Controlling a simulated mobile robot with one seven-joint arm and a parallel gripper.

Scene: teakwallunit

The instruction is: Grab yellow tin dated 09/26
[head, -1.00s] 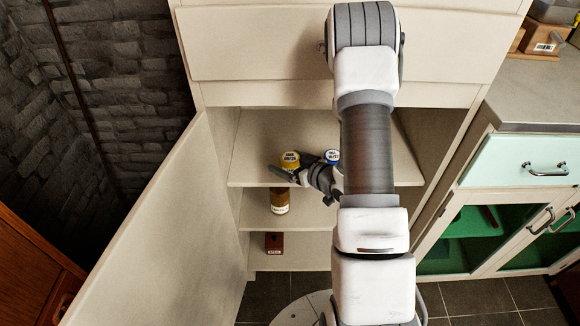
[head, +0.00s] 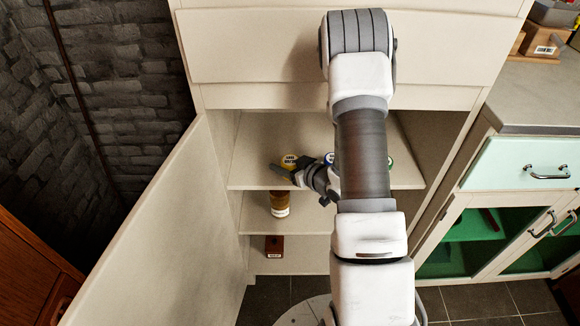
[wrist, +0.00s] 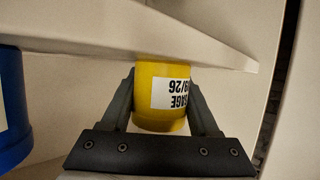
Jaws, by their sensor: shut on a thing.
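The yellow tin (wrist: 165,88) is between the two fingers of my gripper (wrist: 165,112) in the wrist view. Its white label appears upside down, and the part that shows reads "AGE" and "9/26", cut off at the side. My gripper is shut on this tin. In the head view the tin's top (head: 289,161) shows at the left of the cabinet's upper shelf, just behind my gripper (head: 284,171). Whether the tin touches the shelf, I cannot tell.
A blue tin (wrist: 12,110) stands beside it, with its top (head: 329,158) partly behind my arm. A green-topped thing (head: 390,162) shows right of my arm. An amber jar (head: 279,204) and a brown box (head: 274,246) are on lower shelves. The open cabinet door (head: 160,225) is at left.

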